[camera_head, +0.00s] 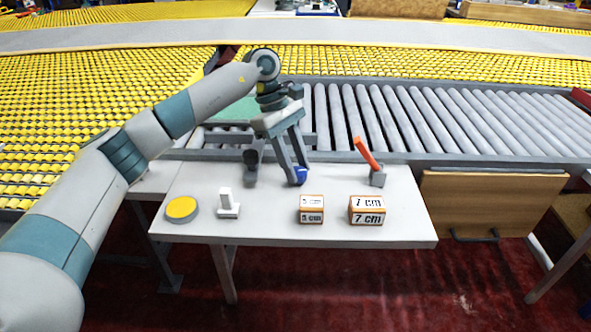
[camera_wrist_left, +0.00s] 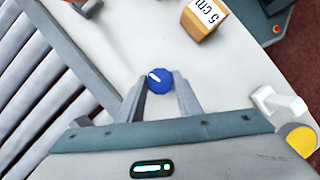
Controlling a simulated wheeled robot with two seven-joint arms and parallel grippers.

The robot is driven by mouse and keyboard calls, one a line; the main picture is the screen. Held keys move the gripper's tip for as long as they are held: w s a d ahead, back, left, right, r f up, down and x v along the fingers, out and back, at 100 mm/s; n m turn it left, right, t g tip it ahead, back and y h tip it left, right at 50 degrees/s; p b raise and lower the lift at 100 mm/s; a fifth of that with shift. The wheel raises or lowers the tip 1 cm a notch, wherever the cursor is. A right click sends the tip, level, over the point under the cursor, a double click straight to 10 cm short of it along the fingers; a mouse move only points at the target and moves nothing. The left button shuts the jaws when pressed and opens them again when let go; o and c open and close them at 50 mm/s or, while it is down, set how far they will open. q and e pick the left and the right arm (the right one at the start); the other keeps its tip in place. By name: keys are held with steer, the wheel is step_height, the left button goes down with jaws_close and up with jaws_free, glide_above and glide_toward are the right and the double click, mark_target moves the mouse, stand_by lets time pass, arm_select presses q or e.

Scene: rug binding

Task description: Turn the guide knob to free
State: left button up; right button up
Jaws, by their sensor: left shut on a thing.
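The guide knob is a small round blue knob (camera_head: 300,175) with a white pointer mark, near the back edge of the white table. It also shows in the left wrist view (camera_wrist_left: 159,81), where the mark points to the upper left. My left gripper (camera_head: 292,178) reaches down to it from above, and its two fingers (camera_wrist_left: 158,90) are shut on the knob from both sides. Any labels around the knob are hidden or too small to read. My right gripper is in neither view.
On the white table (camera_head: 270,228) stand a yellow round button (camera_head: 181,208), a white upright piece (camera_head: 228,205), a 5 cm block (camera_head: 311,209), a 7 cm block (camera_head: 367,210) and an orange lever (camera_head: 366,153). A roller conveyor (camera_head: 440,120) runs behind.

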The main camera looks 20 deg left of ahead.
arm_select(q)
steer(key=shift+w+r+m+g+y+b, duration=0.15)
steer(key=shift+m+g+y+b, duration=0.2)
steer(key=shift+m, duration=0.75)
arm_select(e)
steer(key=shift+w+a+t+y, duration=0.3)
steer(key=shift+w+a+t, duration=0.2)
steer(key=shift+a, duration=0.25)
arm_select(q)
steer(key=o, duration=1)
steer(key=shift+o, duration=0.2)
steer(key=v, duration=1.7)
steer(key=shift+a+p, duration=0.15)
steer(key=shift+p, duration=0.2)
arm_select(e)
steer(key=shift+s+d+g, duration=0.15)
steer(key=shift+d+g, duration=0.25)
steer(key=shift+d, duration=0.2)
arm_select(q)
steer(key=shift+w, duration=0.1)
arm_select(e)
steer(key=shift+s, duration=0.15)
